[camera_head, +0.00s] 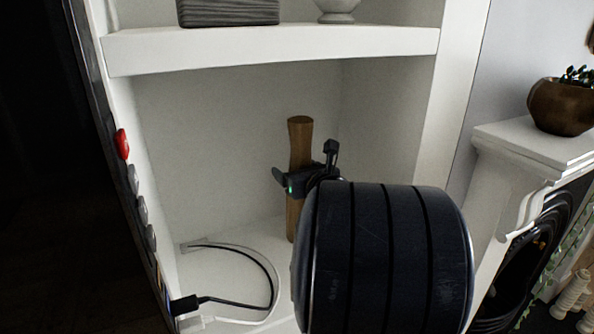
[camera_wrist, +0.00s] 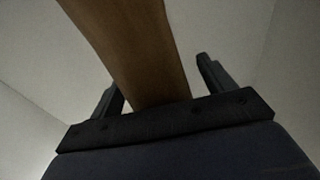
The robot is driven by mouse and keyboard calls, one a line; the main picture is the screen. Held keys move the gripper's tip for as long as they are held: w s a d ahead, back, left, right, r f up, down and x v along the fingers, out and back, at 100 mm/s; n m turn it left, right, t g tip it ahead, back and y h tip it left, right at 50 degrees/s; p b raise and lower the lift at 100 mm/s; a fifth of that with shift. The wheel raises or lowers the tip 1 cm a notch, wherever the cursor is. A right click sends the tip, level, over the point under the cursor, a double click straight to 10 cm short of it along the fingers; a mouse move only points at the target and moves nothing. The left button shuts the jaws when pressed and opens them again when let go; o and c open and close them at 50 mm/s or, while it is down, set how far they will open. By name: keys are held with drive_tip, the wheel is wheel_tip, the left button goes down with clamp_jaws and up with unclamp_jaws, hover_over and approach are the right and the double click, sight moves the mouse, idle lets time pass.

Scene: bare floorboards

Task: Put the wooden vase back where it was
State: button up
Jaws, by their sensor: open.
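The wooden vase (camera_head: 300,145) is a tall, slim brown piece standing upright on the lower shelf of a white shelf unit, near the back. My gripper (camera_head: 305,180) is at its mid-height, partly hidden by my dark arm in the head view. In the wrist view the vase (camera_wrist: 135,45) rises between the two fingers of my gripper (camera_wrist: 160,85). The fingers are open, with a clear gap on the right side and a smaller one on the left. The vase's base is partly hidden by my arm.
A white shelf board (camera_head: 270,50) spans above the vase, holding a grey ribbed box (camera_head: 228,12) and a pale bowl (camera_head: 337,8). A black cable (camera_head: 262,270) lies on the lower shelf to the left. A brown plant pot (camera_head: 560,107) stands on a white mantel at right.

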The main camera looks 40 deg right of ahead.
drive_tip(key=shift+r, duration=0.25)
drive_tip(key=p+v, duration=0.1)
drive_tip(key=v, duration=1.1)
